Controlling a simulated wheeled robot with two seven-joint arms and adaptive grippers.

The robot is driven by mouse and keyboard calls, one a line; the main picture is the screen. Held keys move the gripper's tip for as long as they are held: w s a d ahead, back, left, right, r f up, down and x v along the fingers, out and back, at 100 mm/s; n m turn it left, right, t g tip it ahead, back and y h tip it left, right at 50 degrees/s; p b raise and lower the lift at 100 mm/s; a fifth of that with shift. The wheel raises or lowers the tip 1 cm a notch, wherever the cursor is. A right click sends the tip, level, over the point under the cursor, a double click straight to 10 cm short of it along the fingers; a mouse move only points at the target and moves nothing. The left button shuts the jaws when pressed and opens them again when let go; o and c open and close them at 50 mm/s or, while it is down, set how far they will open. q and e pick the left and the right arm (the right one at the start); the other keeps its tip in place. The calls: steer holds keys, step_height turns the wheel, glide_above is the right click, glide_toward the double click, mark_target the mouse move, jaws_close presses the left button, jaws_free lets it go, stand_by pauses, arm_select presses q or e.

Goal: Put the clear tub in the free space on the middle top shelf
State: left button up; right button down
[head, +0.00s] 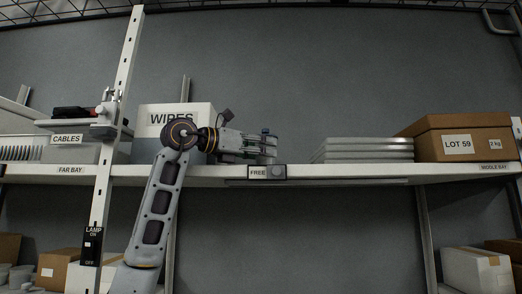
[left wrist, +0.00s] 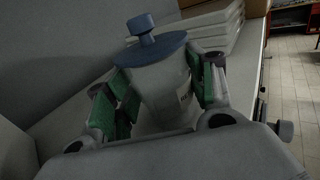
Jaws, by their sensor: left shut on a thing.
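The clear tub (left wrist: 160,88) has a blue lid with a knob and is between the green-padded fingers of my left gripper (left wrist: 160,100) in the left wrist view. The gripper is shut on it. In the head view the left gripper (head: 262,147) is over the top shelf (head: 330,171), above the FREE label (head: 258,172). The tub (head: 270,148) shows there only in part, mostly hidden by the fingers. I cannot tell whether its base touches the shelf. My right gripper is not in view.
A white WIPES box (head: 172,118) stands left of the gripper, behind my arm. A stack of grey-white trays (head: 365,150) and a brown LOT 59 box (head: 470,142) stand to the right. A white upright post (head: 124,75) is at the left. Bare shelf shows between the gripper and the trays.

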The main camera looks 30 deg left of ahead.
arm_select(q)
steer(key=shift+f, duration=0.1)
steer(key=o, duration=1)
steer(key=shift+s, duration=0.1)
steer(key=b+v, duration=0.3)
steer(key=v, duration=0.7)
steer(key=shift+v, duration=0.85)
